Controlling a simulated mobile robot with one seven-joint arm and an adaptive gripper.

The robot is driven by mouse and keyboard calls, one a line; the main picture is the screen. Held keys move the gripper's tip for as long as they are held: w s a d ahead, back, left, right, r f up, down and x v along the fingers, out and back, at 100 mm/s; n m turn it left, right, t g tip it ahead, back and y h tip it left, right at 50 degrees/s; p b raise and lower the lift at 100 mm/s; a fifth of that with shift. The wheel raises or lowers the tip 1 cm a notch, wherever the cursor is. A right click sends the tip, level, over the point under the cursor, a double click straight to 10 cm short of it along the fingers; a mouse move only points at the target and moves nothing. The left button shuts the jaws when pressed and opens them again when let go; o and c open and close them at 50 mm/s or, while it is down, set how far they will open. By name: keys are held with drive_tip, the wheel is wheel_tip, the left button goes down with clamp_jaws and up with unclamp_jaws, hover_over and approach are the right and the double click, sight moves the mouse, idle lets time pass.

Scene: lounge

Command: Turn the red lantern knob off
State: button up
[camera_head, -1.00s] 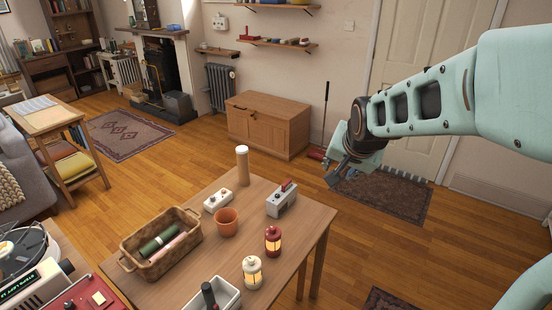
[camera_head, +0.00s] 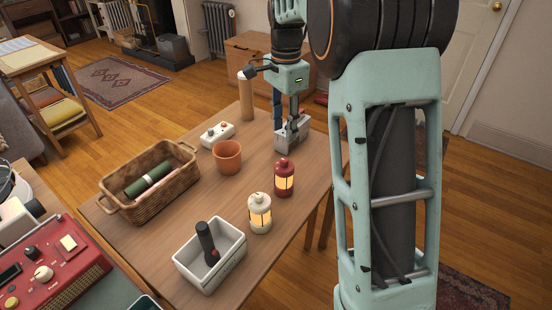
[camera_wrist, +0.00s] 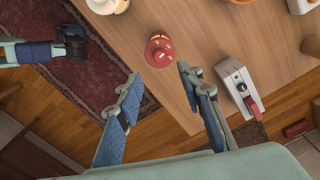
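The red lantern (camera_head: 284,180) stands upright on the wooden table (camera_head: 310,205), near its right edge, and its window glows yellow. In the wrist view, the red lantern (camera_wrist: 159,50) shows from above, with a small knob on its round top; the knob's setting is too small to read. My gripper (camera_head: 286,120) is beyond the lantern in the head view, pointing down near the grey box. In the wrist view, my gripper (camera_wrist: 157,88) is open and empty. Its fingertips are just short of the lantern in the picture and apart from it.
A glowing cream lantern (camera_head: 260,213) stands close to the red one. A grey box with a red lever (camera_wrist: 238,86) is behind. A terracotta pot (camera_head: 228,157), wicker basket (camera_head: 150,195), white switch box (camera_head: 217,135), tan cylinder (camera_head: 246,98) and white bin (camera_head: 211,262) share the table.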

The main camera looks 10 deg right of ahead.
sight(284, 160)
wheel_tip(284, 160, down, 10)
drive_tip(key=shift+s+f+b, duration=0.1)
drive_tip(key=shift+f+b, duration=0.1)
drive_tip(key=shift+b, duration=0.7)
clamp_jaws()
